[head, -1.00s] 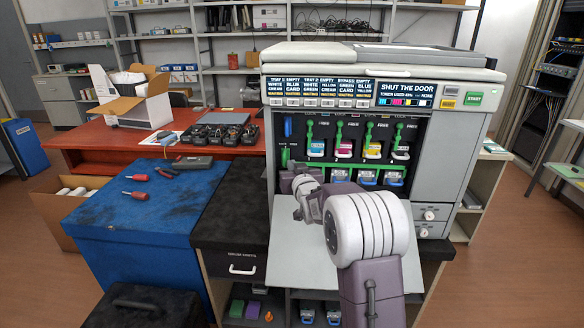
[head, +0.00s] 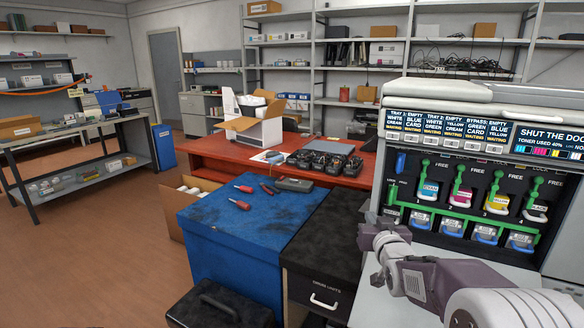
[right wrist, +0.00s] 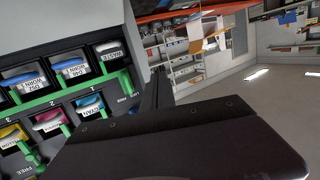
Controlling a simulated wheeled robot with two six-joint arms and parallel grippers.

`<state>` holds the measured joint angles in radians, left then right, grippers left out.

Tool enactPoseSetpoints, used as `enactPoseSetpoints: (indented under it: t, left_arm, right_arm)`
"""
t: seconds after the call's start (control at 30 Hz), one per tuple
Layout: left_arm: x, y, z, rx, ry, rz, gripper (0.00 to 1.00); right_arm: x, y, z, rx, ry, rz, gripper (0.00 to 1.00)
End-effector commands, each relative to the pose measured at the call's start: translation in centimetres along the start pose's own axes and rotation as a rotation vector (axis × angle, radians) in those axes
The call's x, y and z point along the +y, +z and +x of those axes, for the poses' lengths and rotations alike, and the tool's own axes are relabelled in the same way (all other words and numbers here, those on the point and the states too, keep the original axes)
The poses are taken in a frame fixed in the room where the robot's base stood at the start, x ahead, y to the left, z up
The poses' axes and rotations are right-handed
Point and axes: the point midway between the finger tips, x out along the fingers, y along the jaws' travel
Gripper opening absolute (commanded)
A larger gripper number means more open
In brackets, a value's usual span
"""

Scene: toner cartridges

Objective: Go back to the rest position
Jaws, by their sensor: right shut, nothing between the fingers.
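My right gripper (head: 366,236) is at the lower left of the open printer (head: 558,228) in the head view, in front of its grey fold-down door (head: 385,305). It is shut and holds nothing. In the right wrist view its dark fingers (right wrist: 158,92) reach up from the bottom, beside the printer's toner bay. Cyan (head: 428,190), magenta (head: 461,196), yellow (head: 497,203) and black (head: 535,210) toners sit in the bay under green levers. Worn-labelled drum units show below them in the right wrist view (right wrist: 70,68). My left gripper is out of view.
A blue cabinet (head: 235,250) with red-handled screwdrivers stands beside a black drawer unit (head: 320,250). A black case (head: 220,305) sits in front. A red desk (head: 355,170) with a carton (head: 255,125) is behind. Open floor (head: 90,240) lies at left.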

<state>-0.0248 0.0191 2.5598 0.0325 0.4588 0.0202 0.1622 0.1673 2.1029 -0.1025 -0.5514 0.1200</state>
Motion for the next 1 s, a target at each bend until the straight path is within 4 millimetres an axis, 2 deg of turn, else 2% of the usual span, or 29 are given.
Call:
enactPoseSetpoints:
  t: [0.03, 0.1, 0.2, 0.3, 0.4, 0.5, 0.6, 0.63, 1.0]
  left_arm:
    - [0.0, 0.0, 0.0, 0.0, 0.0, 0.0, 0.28]
    - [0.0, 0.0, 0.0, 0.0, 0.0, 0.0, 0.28]
    - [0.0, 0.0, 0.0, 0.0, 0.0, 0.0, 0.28]
    - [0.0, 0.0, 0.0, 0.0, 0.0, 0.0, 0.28]
    - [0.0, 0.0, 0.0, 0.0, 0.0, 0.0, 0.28]
    - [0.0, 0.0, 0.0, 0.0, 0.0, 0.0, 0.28]
    - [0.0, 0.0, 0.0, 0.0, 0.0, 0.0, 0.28]
    - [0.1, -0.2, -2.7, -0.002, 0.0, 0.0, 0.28]
    - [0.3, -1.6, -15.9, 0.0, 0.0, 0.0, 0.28]
  right_arm:
    - [-2.4, 3.7, -1.6, -0.12, -0.034, -0.002, 0.0]
    - [-4.2, 9.5, -4.3, -0.315, -0.057, -0.01, 0.0]
    - [-5.3, 16.5, -9.0, -0.571, -0.071, -0.032, 0.0]
    - [-5.4, 21.7, -13.8, -0.786, -0.072, -0.05, 0.0]
    - [-4.8, 25.5, -18.3, -0.974, -0.064, -0.064, 0.0]
    - [-4.2, 28.5, -22.9, -1.152, -0.052, -0.07, 0.0]
    - [-3.7, 30.2, -27.5, -1.344, -0.052, -0.089, 0.0]
    - [-3.8, 27.4, -27.6, -1.328, -0.053, -0.088, 0.0]
    - [-4.4, 14.2, -29.3, -1.321, -0.052, -0.087, 0.0]
